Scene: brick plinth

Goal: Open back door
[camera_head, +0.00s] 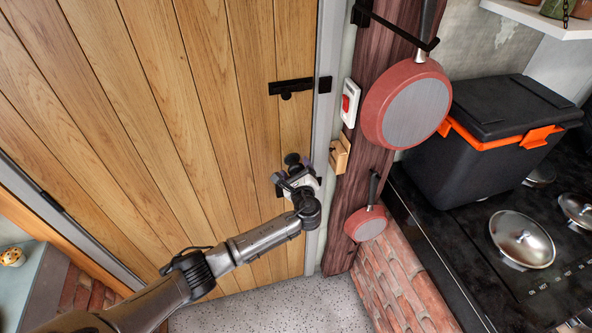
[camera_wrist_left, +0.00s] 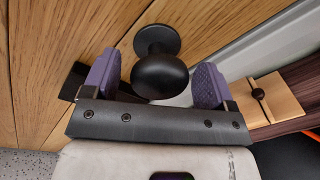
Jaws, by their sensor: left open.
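The back door (camera_head: 170,90) is made of vertical wooden planks and looks closed against its grey frame (camera_head: 323,60). A round black door knob (camera_head: 292,159) sits near its right edge; it shows large in the left wrist view (camera_wrist_left: 160,77). My left gripper (camera_head: 296,174) is at the knob. In the left wrist view its two purple fingers (camera_wrist_left: 155,82) are apart, one on each side of the knob, with gaps visible on both sides. A black bolt (camera_head: 291,87) is mounted on the door above the knob. My right gripper is not in view.
A wooden latch block (camera_head: 340,155) and a red switch (camera_head: 349,103) are on the wall right of the door. Red pans (camera_head: 408,105) hang on the post. A black cooler box (camera_head: 490,130) stands on the dark stove counter. Speckled floor (camera_head: 270,305) is clear below the door.

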